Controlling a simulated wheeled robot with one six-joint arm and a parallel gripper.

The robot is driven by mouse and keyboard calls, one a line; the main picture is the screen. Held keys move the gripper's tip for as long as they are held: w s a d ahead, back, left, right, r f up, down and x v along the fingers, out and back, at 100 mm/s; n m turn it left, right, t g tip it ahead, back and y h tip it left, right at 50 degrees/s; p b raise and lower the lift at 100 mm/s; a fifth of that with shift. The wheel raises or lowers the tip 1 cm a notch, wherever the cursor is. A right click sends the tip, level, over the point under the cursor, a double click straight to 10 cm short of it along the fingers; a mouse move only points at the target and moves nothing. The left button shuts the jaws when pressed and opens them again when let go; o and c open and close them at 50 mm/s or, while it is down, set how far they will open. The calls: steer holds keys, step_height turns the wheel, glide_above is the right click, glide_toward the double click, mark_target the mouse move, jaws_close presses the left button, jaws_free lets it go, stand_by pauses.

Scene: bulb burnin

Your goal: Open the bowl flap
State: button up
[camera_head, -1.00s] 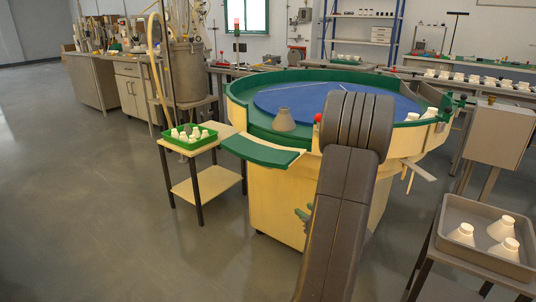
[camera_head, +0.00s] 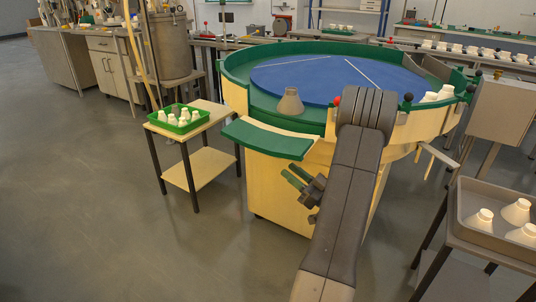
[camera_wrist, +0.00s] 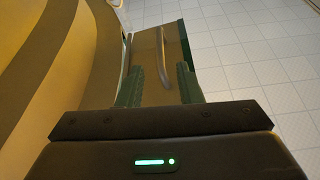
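The big round bowl (camera_head: 240,98) has a green rim, a blue disc inside and a pale wooden body. A green-topped ledge (camera_head: 267,137) juts from its front left; I cannot tell for sure whether this is the flap. My gripper (camera_head: 290,177) is below the ledge, beside the wooden body, fingers pointing up and left. In the wrist view its green fingers (camera_wrist: 159,67) stand apart with a gap between them. Beyond them shows a brownish panel (camera_wrist: 147,48) with a curved metal handle (camera_wrist: 164,60). I see no contact with it.
A small wooden table (camera_head: 205,118) with a green tray (camera_head: 152,119) of white pieces stands left. A grey tray (camera_head: 482,238) with white pieces is at right. Floor at front left is clear.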

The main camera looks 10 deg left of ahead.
mark_target(268, 153)
steer(key=b+x, duration=0.1)
steer(key=x, duration=0.9)
steer(key=shift+c, duration=0.2)
jaws_close()
